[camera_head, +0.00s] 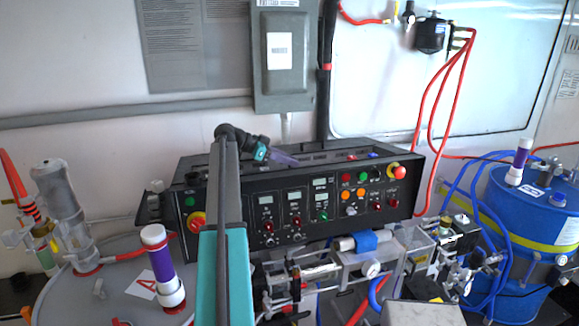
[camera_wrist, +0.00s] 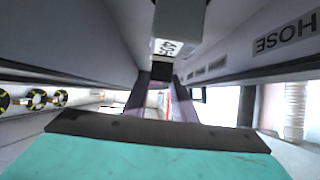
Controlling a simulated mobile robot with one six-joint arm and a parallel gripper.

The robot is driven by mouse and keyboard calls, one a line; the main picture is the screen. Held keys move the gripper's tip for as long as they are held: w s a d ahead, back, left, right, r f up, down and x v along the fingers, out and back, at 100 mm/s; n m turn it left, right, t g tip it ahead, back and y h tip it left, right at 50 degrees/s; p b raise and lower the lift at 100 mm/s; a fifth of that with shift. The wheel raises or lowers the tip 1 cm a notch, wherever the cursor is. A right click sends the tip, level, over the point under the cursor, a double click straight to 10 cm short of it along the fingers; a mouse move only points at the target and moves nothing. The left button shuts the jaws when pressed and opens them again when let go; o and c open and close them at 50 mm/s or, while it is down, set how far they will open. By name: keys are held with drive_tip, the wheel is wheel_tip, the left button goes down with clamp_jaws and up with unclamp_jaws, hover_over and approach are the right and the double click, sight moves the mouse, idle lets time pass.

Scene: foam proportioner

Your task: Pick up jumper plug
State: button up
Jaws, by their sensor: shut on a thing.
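My gripper (camera_head: 285,158) is over the top of the black control console in the head view, its purple-grey fingers pointing right. In the wrist view, my gripper (camera_wrist: 161,85) has its two fingers closing together at the lower end of a grey block with a white label (camera_wrist: 178,30). I take this block for the jumper plug; the fingers are shut on it. The far end of the plug runs out of the top of the picture. In the head view I cannot make out the plug at the fingertips.
The black console (camera_head: 290,215) carries several knobs, lamps and displays. A grey wall box (camera_head: 284,60) hangs behind it. In the wrist view, a panel marked HOSE (camera_wrist: 285,38) lies close on the right, and round gold-rimmed fittings (camera_wrist: 37,98) show at left.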

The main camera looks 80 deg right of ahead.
wheel_tip(320, 180, up, 8)
drive_tip(key=b, duration=0.3)
drive_tip(key=shift+r+b, duration=0.25)
drive_tip(key=shift+b, duration=0.1)
drive_tip(key=shift+r, duration=0.1)
idle(0.4)
wheel_tip(320, 180, up, 5)
drive_tip(key=shift+f+p, duration=0.1)
drive_tip(key=shift+p, duration=0.2)
idle(0.3)
idle(0.5)
